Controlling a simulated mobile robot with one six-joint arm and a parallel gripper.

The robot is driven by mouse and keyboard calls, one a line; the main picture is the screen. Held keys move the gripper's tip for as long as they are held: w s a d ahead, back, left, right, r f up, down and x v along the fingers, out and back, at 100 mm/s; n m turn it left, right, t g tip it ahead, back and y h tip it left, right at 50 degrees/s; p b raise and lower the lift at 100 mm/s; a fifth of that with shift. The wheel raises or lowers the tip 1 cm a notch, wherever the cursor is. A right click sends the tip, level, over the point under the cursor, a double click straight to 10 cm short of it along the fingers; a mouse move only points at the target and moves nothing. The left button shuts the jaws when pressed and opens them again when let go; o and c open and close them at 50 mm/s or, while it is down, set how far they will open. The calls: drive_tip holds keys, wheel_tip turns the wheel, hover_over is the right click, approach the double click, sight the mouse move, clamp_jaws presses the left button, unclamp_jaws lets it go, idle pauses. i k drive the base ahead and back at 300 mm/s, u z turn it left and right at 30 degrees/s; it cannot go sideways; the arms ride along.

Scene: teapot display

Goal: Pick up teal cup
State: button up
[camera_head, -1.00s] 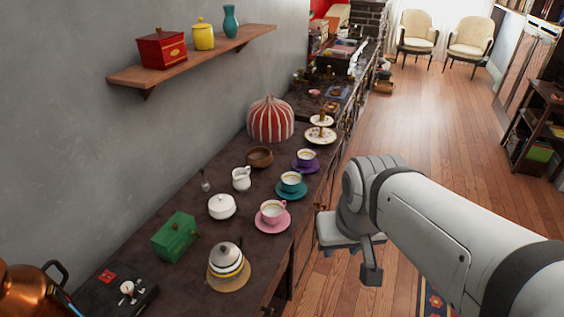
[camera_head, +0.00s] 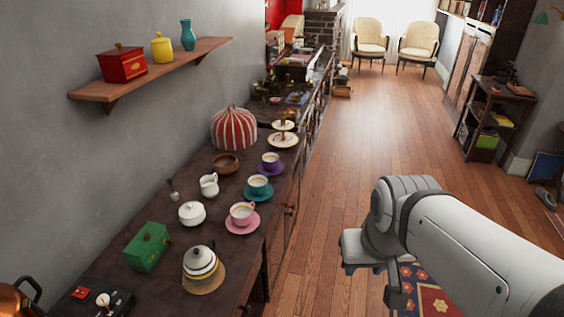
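The teal cup (camera_head: 259,184) stands upright on its teal saucer (camera_head: 250,196) on the dark counter, between a pink cup (camera_head: 242,212) on a pink saucer and a purple cup (camera_head: 270,160) on a purple saucer. My gripper (camera_head: 376,278) is to the right of the counter, over the floor and well apart from the cups. Part of it is hidden by my arm, and I cannot tell how far its fingers are apart. No object shows in it.
A white sugar bowl (camera_head: 192,213), a creamer (camera_head: 209,185), a wooden bowl (camera_head: 226,164) and a striped teapot (camera_head: 200,263) stand around the cups. A tiered stand (camera_head: 283,139) is farther back. The wooden floor (camera_head: 345,170) right of the counter is open.

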sight(257, 184)
drive_tip(key=z, duration=1.35)
drive_tip(key=i, duration=2.4)
drive_tip(key=u, duration=1)
drive_tip(key=k, duration=0.1)
drive_tip(key=u, duration=2.65)
drive_tip(key=i, duration=1)
drive_tip(key=u, duration=0.05)
